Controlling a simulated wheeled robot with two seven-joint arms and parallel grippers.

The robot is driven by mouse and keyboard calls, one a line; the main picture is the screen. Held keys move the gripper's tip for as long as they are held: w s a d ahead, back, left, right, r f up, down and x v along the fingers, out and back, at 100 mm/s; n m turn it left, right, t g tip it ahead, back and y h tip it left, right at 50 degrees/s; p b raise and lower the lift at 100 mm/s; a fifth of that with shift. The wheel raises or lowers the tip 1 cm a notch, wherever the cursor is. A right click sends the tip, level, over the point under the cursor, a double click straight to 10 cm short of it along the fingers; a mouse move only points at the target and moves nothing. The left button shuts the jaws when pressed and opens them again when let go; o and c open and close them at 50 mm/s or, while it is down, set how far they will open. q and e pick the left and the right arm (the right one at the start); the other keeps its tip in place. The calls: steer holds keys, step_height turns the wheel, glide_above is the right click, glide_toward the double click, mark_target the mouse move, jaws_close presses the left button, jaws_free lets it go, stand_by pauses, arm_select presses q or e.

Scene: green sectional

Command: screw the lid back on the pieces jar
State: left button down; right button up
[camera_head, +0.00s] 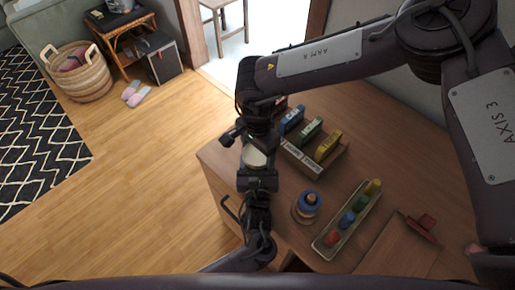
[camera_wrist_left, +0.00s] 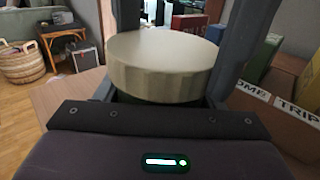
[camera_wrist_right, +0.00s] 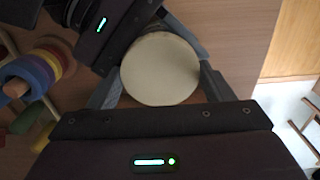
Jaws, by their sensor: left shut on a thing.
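The jar lid (camera_wrist_left: 163,66), cream and ribbed, sits level on top of the green pieces jar (camera_wrist_left: 150,101); I cannot tell how tight it is. My left gripper (camera_wrist_left: 165,90) is shut on the jar below the lid, holding it upright at the left end of the wooden cabinet. My right gripper (camera_wrist_right: 161,80) comes from above, with a finger against each side of the round lid (camera_wrist_right: 160,69), and appears shut on it. In the head view the lid (camera_head: 256,158) shows between the two grippers; most of the jar is hidden.
On the wooden cabinet (camera_head: 385,115) stand a holder with coloured boxes (camera_head: 310,130), a ring stacker (camera_head: 308,202), a tray of coloured pegs (camera_head: 372,197) and a red-handled piece (camera_head: 421,226). A basket (camera_head: 80,76) stands on the floor, away from the arms.

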steer(key=c, duration=0.6)
steer(key=m, duration=0.3)
steer(key=o, duration=1.1)
steer(key=shift+r, duration=2.3)
